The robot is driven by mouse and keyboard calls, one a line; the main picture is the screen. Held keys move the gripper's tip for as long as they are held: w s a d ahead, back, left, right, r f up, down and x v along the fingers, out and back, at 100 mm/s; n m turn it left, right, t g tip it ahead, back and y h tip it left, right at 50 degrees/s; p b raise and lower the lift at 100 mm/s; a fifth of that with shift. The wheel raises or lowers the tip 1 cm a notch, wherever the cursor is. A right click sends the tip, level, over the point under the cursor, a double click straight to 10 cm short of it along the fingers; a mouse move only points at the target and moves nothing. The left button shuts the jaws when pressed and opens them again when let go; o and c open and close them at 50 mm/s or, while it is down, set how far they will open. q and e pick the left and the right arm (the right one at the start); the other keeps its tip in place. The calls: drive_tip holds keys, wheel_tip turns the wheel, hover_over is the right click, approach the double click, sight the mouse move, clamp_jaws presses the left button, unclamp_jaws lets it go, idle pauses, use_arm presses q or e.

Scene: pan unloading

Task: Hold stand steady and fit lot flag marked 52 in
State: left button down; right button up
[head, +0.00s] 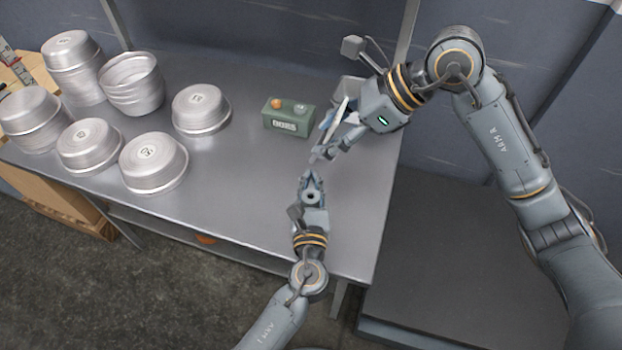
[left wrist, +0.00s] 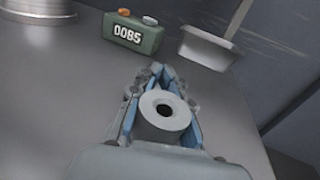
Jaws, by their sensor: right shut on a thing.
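The stand (left wrist: 163,108) is a pale grey round piece with a dark hole in its top. It sits between the blue-padded fingers of my left gripper (left wrist: 160,85), which touch it on both sides. In the head view my left gripper (head: 311,178) is low at the table's front right, with the stand (head: 311,196) in it. My right gripper (head: 326,143) comes in from the upper right, just beyond the left one, and is shut. A thin pale piece (head: 341,108), seemingly the lot flag, shows at it nearly edge-on. Its number cannot be read.
A green box (head: 289,118) reading 0085, with an orange and a pale knob, stands behind the grippers. A light grey bin (left wrist: 206,46) is beside it. Several metal pans (head: 154,163) fill the table's left. The steel table (head: 235,190) is bare between pans and grippers.

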drive_tip(key=shift+a, duration=0.1)
drive_tip(key=shift+s+a+f, duration=0.1)
drive_tip(key=shift+a+f, duration=0.05)
drive_tip(key=shift+a, duration=0.15)
wheel_tip(320, 180, down, 2)
drive_tip(key=a+n+g+h, duration=0.1)
drive_tip(key=a+h, duration=0.1)
drive_tip(key=h, duration=0.1)
hover_over(311, 204)
drive_tip(key=w, duration=0.2)
drive_tip(key=shift+h, duration=0.4)
drive_tip(key=shift+s+d+f, duration=0.1)
drive_tip(key=shift+s+f, duration=0.05)
drive_tip(key=shift+f, duration=2.55)
drive_tip(key=shift+f, duration=2.05)
drive_tip(key=o, duration=1.3)
drive_tip(key=shift+c, duration=0.2)
drive_tip(key=shift+r, duration=0.1)
